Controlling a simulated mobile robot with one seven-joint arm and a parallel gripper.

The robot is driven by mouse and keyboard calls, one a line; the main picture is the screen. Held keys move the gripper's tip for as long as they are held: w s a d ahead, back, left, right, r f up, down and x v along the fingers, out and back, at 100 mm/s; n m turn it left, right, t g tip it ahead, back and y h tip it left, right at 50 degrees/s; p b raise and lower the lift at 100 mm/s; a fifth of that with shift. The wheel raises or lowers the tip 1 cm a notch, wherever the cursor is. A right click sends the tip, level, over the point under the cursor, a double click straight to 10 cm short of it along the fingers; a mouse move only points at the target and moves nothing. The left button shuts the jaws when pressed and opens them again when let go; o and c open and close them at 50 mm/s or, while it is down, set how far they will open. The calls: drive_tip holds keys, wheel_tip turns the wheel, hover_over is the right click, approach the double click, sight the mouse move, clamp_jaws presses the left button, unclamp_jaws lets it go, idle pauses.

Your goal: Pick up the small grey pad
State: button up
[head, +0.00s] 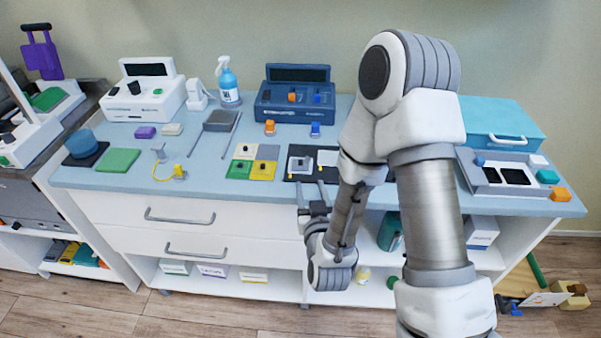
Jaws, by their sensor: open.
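A small grey pad (300,165) with a darker raised middle lies on a black mat (290,177) near the front edge of the counter. A white piece (327,158) lies beside it on the same mat, partly hidden by my arm. A flat grey square (267,152) also lies to the left, among green, white and yellow squares; I cannot tell for sure which grey piece the task names. My gripper (312,194) is open in front of the black mat, near the counter's front edge. It appears empty, and its fingers are small and partly hidden by the wrist.
A dark blue device (294,97), a spray bottle (228,84) and a white device (143,91) stand along the back. A grey tray (504,174) and a teal case (507,118) are right of my arm. The left front counter (205,178) has bare room.

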drive_tip(key=b, duration=0.2)
drive_tip(key=shift+w+f+b, duration=0.25)
drive_tip(key=shift+w+b, duration=0.1)
drive_tip(key=shift+b, duration=0.05)
approach(301, 161)
drive_tip(key=w, duration=0.3)
drive_tip(key=shift+d+f, duration=0.1)
drive_tip(key=shift+d, duration=0.05)
drive_tip(key=x, duration=0.3)
drive_tip(key=shift+w+a+f, duration=0.2)
drive_tip(key=shift+w+a, duration=0.1)
drive_tip(key=shift+a, duration=0.15)
drive_tip(key=shift+w+a+f, duration=0.1)
drive_tip(key=shift+w, duration=0.5)
drive_tip(key=shift+c, duration=0.3)
clamp_jaws()
